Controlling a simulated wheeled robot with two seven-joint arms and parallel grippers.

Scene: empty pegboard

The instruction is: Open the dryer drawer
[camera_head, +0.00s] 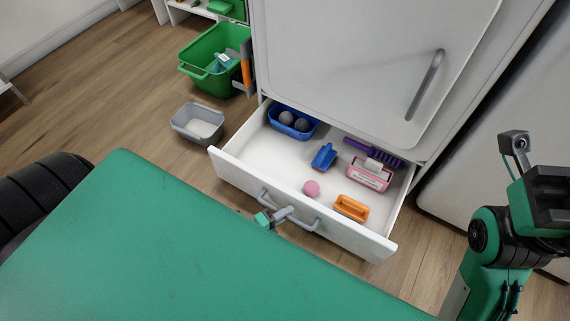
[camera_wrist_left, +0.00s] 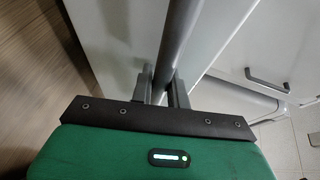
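The dryer drawer (camera_head: 238,168) is pulled out of the white dryer cabinet (camera_head: 345,60), its inside showing. Its grey bar handle (camera_head: 312,225) runs along the front panel. My left gripper (camera_head: 284,213) is at the handle, its arm mostly hidden by my green body. In the left wrist view the grey handle bar (camera_wrist_left: 176,40) passes between the two fingers of my left gripper (camera_wrist_left: 162,88), which sit against it on both sides. My right arm stands at the right edge of the head view; its fingers do not show.
The drawer holds a blue tub (camera_head: 293,122) with grey balls, a blue scoop (camera_head: 324,156), a pink ball (camera_head: 311,188), an orange brush (camera_head: 351,207), a purple brush (camera_head: 373,152) and a pink box (camera_head: 368,177). A grey bin (camera_head: 199,124) and green basket (camera_head: 213,62) stand left.

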